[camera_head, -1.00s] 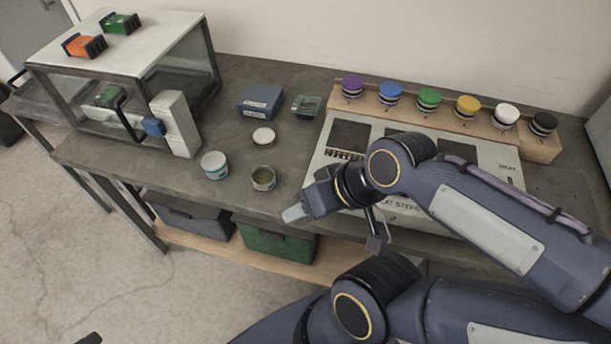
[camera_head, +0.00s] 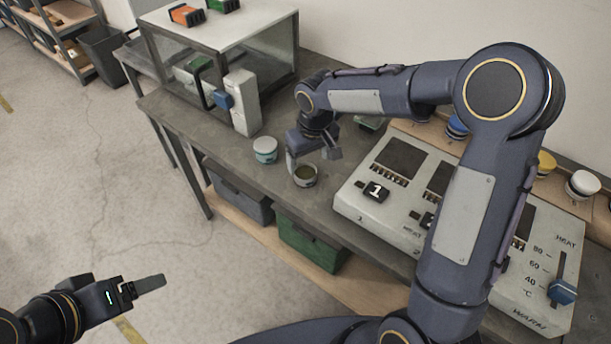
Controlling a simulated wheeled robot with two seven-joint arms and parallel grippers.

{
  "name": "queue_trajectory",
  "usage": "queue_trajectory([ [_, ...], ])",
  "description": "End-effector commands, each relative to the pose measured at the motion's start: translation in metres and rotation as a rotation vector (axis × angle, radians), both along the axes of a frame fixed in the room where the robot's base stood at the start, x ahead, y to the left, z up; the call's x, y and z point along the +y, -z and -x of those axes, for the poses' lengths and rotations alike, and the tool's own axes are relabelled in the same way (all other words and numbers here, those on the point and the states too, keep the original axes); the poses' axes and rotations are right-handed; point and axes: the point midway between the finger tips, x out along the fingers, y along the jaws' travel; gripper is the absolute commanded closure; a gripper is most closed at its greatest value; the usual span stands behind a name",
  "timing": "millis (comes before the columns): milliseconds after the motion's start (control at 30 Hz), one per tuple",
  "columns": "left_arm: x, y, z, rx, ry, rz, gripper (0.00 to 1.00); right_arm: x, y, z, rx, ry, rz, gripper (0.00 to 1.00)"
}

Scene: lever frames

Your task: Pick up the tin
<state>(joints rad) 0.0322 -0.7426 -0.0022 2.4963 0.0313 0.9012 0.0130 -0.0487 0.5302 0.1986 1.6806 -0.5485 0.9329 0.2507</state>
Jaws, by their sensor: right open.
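An open round tin (camera_head: 305,177), pale outside with an olive-coloured inside, stands upright on the grey workbench (camera_head: 210,133) near its front edge. A lidded teal and white tin (camera_head: 265,151) stands just left of it. My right gripper (camera_head: 311,164) points down at the open tin with its jaws apart. One finger is at the tin's left rim and the other is over its right, back side; I cannot tell whether they touch it. My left gripper (camera_head: 150,284) is low at the left, over the floor, away from the bench; its finger gap does not show.
A glass-sided cabinet (camera_head: 215,55) stands at the back left. A heater panel (camera_head: 350,205) with a black "1" tile lies right of the tin. Coloured-top jars (camera_head: 547,163) stand behind it. Green (camera_head: 310,240) and grey bins sit under the bench.

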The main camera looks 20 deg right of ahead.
Motion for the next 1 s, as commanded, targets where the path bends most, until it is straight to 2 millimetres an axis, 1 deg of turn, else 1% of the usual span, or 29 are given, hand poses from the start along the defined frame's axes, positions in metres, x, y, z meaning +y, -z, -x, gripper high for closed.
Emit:
queue_trajectory([
  [33, 0.0, 0.0, 0.0, 0.0, 0.0, 0.0, 0.24, 0.0, 0.007, 0.0, 0.005, 0.0, 0.001, 0.24],
  [167, 0.0, -0.001, 0.0, 0.0, 0.0, 0.0, 0.24, 0.001, 0.021, -0.002, 0.005, 0.0, 0.0, 0.24],
  [433, 0.0, -0.005, 0.0, 0.0, 0.0, 0.0, 0.24, 0.006, 0.058, -0.01, 0.005, 0.001, 0.0, 0.24],
  [567, 0.0, -0.006, 0.0, 0.0, 0.0, 0.0, 0.24, 0.007, 0.066, -0.012, 0.002, 0.0, 0.0, 0.24],
  [767, 0.0, -0.005, 0.0, 0.0, 0.0, 0.0, 0.24, 0.006, 0.066, -0.012, 0.001, 0.001, -0.001, 0.24],
  [867, 0.0, -0.005, 0.0, 0.0, 0.0, 0.0, 0.24, 0.006, 0.066, -0.012, 0.001, 0.001, -0.001, 0.36],
  [1000, 0.0, -0.005, 0.0, 0.0, 0.0, 0.0, 0.24, 0.006, 0.066, -0.012, 0.001, 0.001, -0.001, 0.54],
])
